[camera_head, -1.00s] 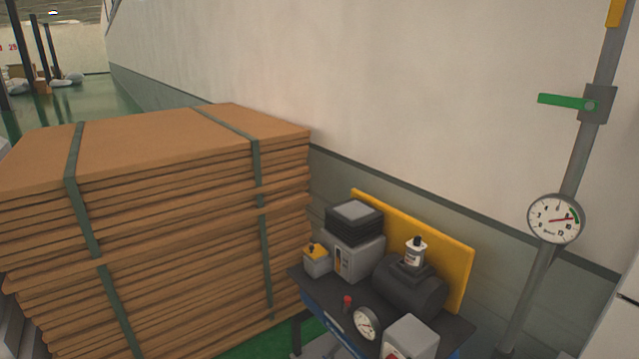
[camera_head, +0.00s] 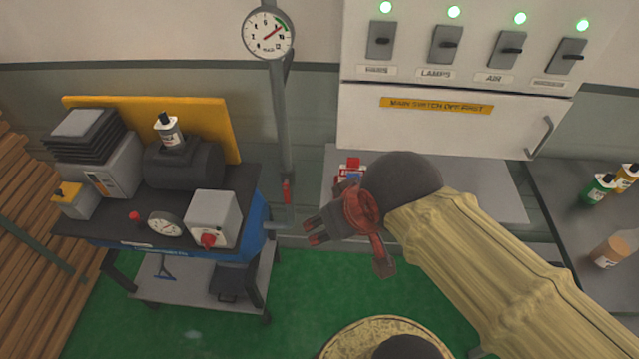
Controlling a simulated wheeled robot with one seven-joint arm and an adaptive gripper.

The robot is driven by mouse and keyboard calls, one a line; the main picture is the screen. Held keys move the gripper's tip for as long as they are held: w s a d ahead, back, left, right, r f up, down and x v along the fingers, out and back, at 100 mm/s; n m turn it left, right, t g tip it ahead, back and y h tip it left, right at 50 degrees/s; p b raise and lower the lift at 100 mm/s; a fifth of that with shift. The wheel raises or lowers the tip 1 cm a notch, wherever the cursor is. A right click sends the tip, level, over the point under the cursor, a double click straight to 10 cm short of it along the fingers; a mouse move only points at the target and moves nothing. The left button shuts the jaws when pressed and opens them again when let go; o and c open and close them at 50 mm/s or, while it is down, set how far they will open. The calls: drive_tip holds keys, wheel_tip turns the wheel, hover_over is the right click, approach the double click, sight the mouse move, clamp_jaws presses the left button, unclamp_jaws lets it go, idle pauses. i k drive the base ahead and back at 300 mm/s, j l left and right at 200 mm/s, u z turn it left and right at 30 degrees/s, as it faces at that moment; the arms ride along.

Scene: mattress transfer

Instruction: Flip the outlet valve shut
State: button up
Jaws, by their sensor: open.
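A red lever (camera_head: 286,190) sits near the lower end of the grey vertical pipe (camera_head: 281,120). I cannot tell whether it is the outlet valve. The green-handled valve higher on this pipe is outside the current view. A round gauge (camera_head: 268,34) is fixed to the pipe, with its red needle toward the upper right. My gripper (camera_head: 313,231) is open and shows nothing held. It is right of and below the red lever, apart from it in the picture. My arm comes in from the lower right.
A compressor cart (camera_head: 160,262) with a gauge, grey box and tank stands at left, beside stacked brown boards (camera_head: 30,235). A white switch cabinet (camera_head: 440,125) with several levers is at upper right. A dark bench (camera_head: 555,210) holds bottles at right. Green floor shows below.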

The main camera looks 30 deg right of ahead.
sight(285, 186)
drive_tip(key=i+j, duration=0.75)
drive_tip(key=j, duration=0.15)
